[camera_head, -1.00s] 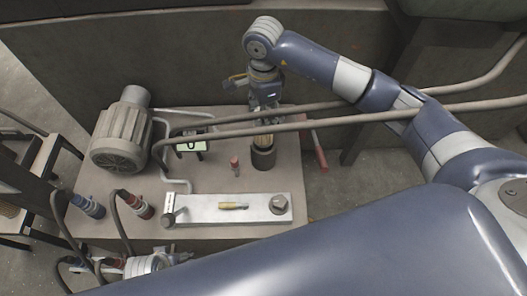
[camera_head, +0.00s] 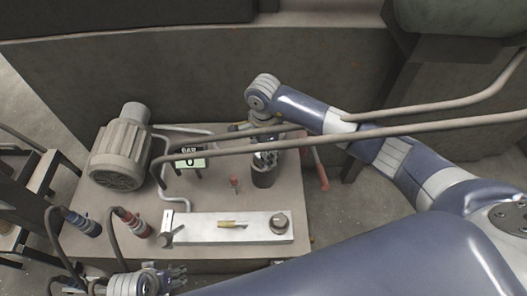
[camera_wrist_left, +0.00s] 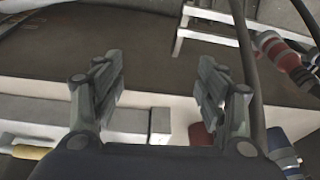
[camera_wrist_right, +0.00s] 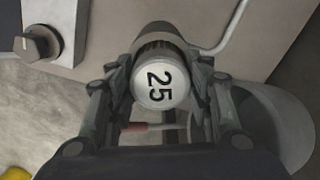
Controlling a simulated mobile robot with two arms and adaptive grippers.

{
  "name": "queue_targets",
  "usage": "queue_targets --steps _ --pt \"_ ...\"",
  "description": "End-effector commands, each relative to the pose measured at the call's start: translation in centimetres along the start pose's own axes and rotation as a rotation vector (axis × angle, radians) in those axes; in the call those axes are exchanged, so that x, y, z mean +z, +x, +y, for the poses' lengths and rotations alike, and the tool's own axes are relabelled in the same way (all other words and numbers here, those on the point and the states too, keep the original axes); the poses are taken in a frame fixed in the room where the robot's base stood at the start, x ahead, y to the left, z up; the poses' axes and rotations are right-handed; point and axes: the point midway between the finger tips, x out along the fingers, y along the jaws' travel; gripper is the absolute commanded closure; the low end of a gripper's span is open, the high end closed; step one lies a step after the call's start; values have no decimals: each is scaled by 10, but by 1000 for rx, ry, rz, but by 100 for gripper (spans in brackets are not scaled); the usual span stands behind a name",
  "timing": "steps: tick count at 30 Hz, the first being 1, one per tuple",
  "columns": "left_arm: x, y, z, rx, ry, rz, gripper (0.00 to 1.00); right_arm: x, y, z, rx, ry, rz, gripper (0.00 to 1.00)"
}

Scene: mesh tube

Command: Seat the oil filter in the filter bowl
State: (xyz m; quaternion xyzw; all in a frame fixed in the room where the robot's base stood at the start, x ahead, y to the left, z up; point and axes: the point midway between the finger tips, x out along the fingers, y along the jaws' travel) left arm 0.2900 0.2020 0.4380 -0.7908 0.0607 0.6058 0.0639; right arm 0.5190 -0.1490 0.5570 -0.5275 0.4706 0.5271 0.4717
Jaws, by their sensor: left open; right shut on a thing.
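The oil filter (camera_wrist_right: 160,88) has a white end cap marked 25, with dark pleats just beyond it. My right gripper (camera_wrist_right: 160,100) is shut on it, one finger on each side. In the head view my right gripper (camera_head: 265,156) is low over the dark, round filter bowl (camera_head: 263,176) and hides most of the filter. In the right wrist view the bowl (camera_wrist_right: 158,32) lies directly behind the filter. The filter's pleats appear partly inside the bowl, but its depth cannot be told. My left gripper (camera_wrist_left: 160,95) is open and empty, at the bench's front left in the head view (camera_head: 176,277).
A motor (camera_head: 122,155) stands at the back left. Hoses with blue (camera_head: 88,226) and red (camera_head: 137,227) couplings stand front left. A metal block (camera_head: 205,229) lies in front of the bowl. A gauge (camera_head: 190,163) and thick pipes (camera_head: 225,143) are close to my right gripper. A red-handled lever (camera_head: 321,178) is to its right.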

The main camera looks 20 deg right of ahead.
Motion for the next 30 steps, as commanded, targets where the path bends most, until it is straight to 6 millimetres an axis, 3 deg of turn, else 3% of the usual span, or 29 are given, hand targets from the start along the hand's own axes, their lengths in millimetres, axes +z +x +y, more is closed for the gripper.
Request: queue_targets --steps 5,6,9,23,30 --pt "-2 -5 0 0 0 5 33 0 2 0 -1 0 0 99" --pt "-3 -7 0 0 0 8 33 0 2 0 0 0 0 51" --pt "-4 -8 0 0 -1 10 33 0 2 0 0 0 0 33" --pt "-3 -7 0 0 -1 9 33 0 -1 0 1 0 0 33" --pt "9 23 1 2 3 -17 33 -1 -50 -2 -5 -2 2 33"
